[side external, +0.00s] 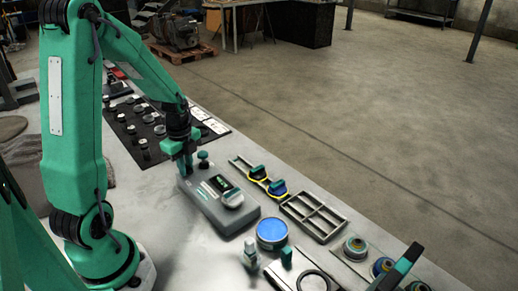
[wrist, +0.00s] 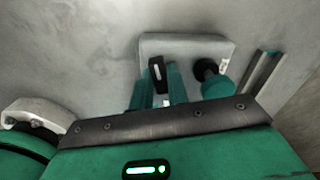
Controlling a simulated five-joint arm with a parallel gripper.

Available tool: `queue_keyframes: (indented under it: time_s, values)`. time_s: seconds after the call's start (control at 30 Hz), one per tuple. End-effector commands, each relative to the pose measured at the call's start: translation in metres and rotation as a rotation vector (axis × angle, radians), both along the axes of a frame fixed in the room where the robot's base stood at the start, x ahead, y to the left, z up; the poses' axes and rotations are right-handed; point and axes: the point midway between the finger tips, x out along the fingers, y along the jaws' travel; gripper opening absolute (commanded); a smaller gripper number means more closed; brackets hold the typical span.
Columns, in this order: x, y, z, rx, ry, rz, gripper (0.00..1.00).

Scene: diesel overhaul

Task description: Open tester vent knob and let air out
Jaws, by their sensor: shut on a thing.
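The tester (side external: 215,211) is a grey box with a small lit display and a pale round dial (side external: 232,198), on the bench. My gripper (side external: 186,172) points down at the tester's far left end. In the wrist view my gripper (wrist: 157,88) has its two green fingers shut on a small black knob (wrist: 157,66) with a pale mark, which I take for the vent knob. My gripper hides this knob in the side view. A green-capped knob (side external: 203,156) on a dark stem stands just right of the fingers; it also shows in the wrist view (wrist: 215,87).
A dark mat (side external: 135,128) with several small parts lies behind the tester. A blue-topped round container (side external: 271,233) stands in front. Bare bench lies left of the tester.

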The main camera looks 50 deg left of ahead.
Motion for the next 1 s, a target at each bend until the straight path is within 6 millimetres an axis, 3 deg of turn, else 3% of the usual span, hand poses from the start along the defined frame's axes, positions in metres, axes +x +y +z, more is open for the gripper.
queue_keyframes:
  time_s: [0.3,0.73,0.77,0.97,1.0]
  values:
    - [0.0006,0.0009,0.0011,0.002,-0.003,-0.227,0.0]
    - [0.0007,0.0009,0.0011,0.002,-0.003,-0.194,0.0]
    - [0.0007,0.0009,0.0011,0.002,-0.003,-0.194,0.18]
    - [0.0004,0.0005,0.0007,0.001,-0.002,-0.194,0.2]
    - [0.0003,0.0005,0.0006,0.001,-0.002,-0.194,0.26]
